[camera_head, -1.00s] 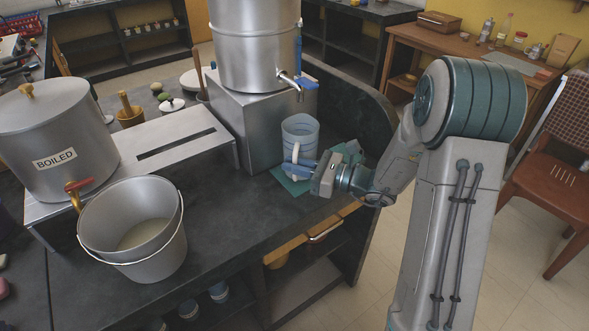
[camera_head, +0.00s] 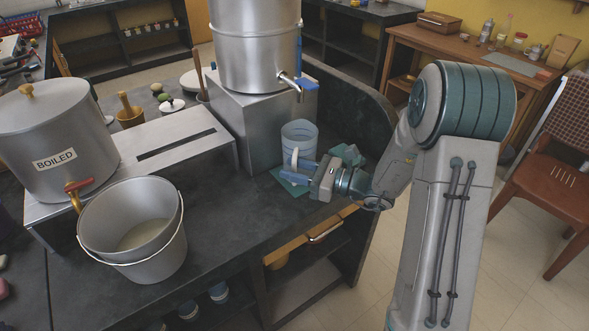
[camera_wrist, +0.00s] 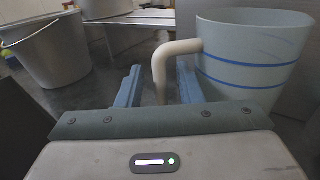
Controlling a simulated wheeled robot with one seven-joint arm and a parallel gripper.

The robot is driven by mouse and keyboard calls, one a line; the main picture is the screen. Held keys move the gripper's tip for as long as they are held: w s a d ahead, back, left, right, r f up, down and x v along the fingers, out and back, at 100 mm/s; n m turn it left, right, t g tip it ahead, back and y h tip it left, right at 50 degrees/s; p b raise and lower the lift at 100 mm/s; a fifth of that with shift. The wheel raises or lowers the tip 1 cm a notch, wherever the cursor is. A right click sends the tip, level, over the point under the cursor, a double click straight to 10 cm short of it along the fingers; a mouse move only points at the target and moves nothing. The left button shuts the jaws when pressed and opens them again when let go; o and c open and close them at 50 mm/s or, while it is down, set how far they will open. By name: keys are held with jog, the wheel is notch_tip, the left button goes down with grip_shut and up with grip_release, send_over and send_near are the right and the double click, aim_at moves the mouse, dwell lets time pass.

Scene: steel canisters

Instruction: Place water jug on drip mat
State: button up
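The water jug (camera_head: 301,133) is pale blue, with darker bands and a cream handle. It stands upright in front of the steel block under the tap. The teal drip mat (camera_head: 291,186) shows below the jug; the gripper hides the jug's base, so contact between them is not clear. My gripper (camera_head: 303,172) is at the jug's handle side. In the wrist view, its blue fingers (camera_wrist: 158,86) are apart, with the handle (camera_wrist: 163,68) between them, nearer the right finger and with a gap to the left one. The jug's body (camera_wrist: 250,55) is to the right.
A steel canister (camera_head: 253,45) with a blue-levered tap (camera_head: 297,82) stands on the steel block (camera_head: 262,125) above the jug. The "BOILED" canister (camera_head: 50,135), a bench (camera_head: 150,148) and a bucket (camera_head: 150,270) are at left. The dark counter (camera_head: 225,215) is clear in the middle.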

jog(key=v, duration=1.2)
jog(key=s+a+n+g+h, duration=0.6)
jog(key=s+n+g, duration=0.2)
jog(key=s+n, duration=0.4)
jog(key=s+d+r+n+t+h, duration=0.3)
jog(key=s+d+n+h, duration=0.3)
jog(key=n+h, duration=0.4)
jog(key=shift+s+d+n, duration=0.25)
jog(key=shift+d+n, duration=0.05)
jog(key=shift+d, duration=0.55)
